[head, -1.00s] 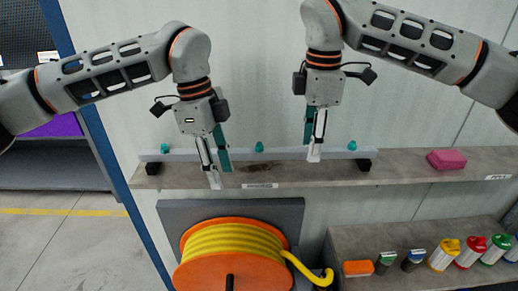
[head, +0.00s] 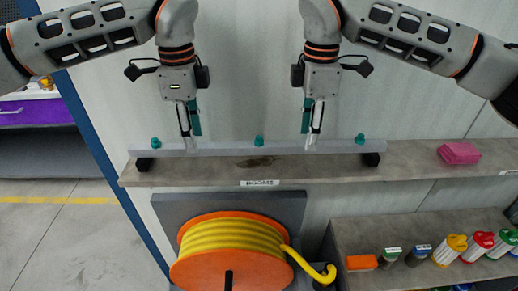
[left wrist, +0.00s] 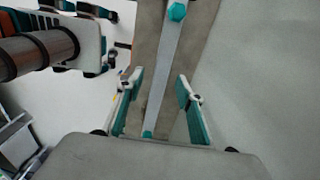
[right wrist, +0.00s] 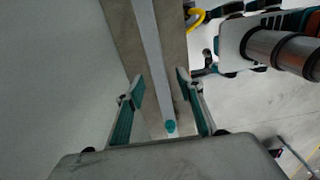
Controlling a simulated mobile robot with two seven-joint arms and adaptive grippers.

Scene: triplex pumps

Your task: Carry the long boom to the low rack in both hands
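The long boom (head: 225,149) is a grey bar with teal nozzles. It rests on two black supports along a shelf (head: 215,175) labelled BOOMS. My left gripper (head: 190,145) is at the boom's left part, and its open fingers lie on either side of the bar in the left wrist view (left wrist: 160,85). My right gripper (head: 311,140) is at the boom's right part. The right wrist view (right wrist: 160,85) shows its fingers open on either side of the bar. I cannot tell which thing is the low rack.
An orange reel (head: 230,260) with yellow hose stands below the shelf. A pink block (head: 459,153) lies on the shelf at right. A lower shelf (head: 385,230) holds several capped bottles and an orange block (head: 361,262). A blue post (head: 100,150) stands at left.

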